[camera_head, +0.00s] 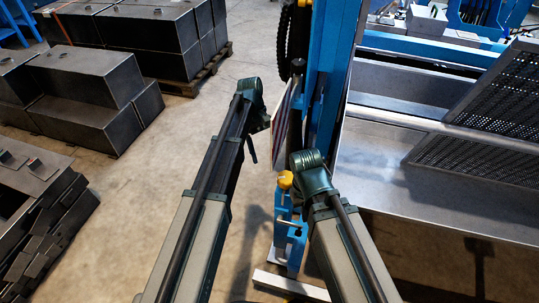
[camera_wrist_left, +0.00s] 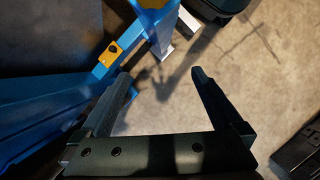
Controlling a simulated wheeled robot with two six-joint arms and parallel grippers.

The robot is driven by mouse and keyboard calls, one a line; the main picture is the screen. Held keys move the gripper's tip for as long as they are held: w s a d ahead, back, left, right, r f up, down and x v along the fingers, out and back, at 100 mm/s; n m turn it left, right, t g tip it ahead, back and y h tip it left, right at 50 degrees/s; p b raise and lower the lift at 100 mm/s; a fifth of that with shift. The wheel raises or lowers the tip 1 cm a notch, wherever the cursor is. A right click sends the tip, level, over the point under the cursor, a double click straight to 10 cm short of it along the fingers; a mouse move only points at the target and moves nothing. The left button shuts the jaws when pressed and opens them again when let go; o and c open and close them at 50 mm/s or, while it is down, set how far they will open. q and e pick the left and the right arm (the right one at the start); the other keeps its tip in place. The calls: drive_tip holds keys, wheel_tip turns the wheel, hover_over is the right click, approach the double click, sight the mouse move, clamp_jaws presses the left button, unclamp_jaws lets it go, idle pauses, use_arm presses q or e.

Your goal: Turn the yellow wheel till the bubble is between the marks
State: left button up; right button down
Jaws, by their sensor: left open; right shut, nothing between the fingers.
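A small rounded yellow part (camera_head: 285,180), which looks like the yellow wheel, sits on top of a blue stand in the head view. The bubble and its marks cannot be made out. My left gripper (camera_head: 252,148) is left of the blue column, up and left of the yellow part and apart from it. In the left wrist view its two black fingers (camera_wrist_left: 160,82) are spread with only floor between them. My right gripper (camera_head: 305,172) is just right of the yellow part; its fingers are hidden, and I cannot tell whether it touches.
A blue upright column (camera_head: 332,70) and a red-and-white striped plate (camera_head: 285,120) stand beside my grippers. A metal trough (camera_head: 440,190) with perforated sheets fills the right. Dark metal boxes (camera_head: 90,75) are at left. A yellow block (camera_wrist_left: 108,53) sits on a blue beam. Concrete floor lies open between.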

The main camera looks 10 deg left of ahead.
sight(286, 177)
use_arm(q)
drive_tip(key=s+a+n+t+h, duration=0.25)
drive_tip(key=s+a+n, duration=0.25)
drive_tip(key=s+n, duration=0.3)
drive_tip(key=shift+n+y, duration=0.35)
drive_tip(key=shift+n, duration=0.15)
drive_tip(key=d, duration=0.4)
drive_tip(key=s+d, duration=0.1)
drive_tip(key=d, duration=0.7)
drive_tip(key=shift+s+d+f, duration=0.15)
drive_tip(key=shift+s+d, duration=0.1)
drive_tip(key=shift+s, duration=0.15)
drive_tip(key=shift+d+f+b, duration=0.1)
drive_tip(key=shift+f+b, duration=0.35)
drive_tip(key=shift+b, duration=0.1)
drive_tip(key=c, duration=1.3)
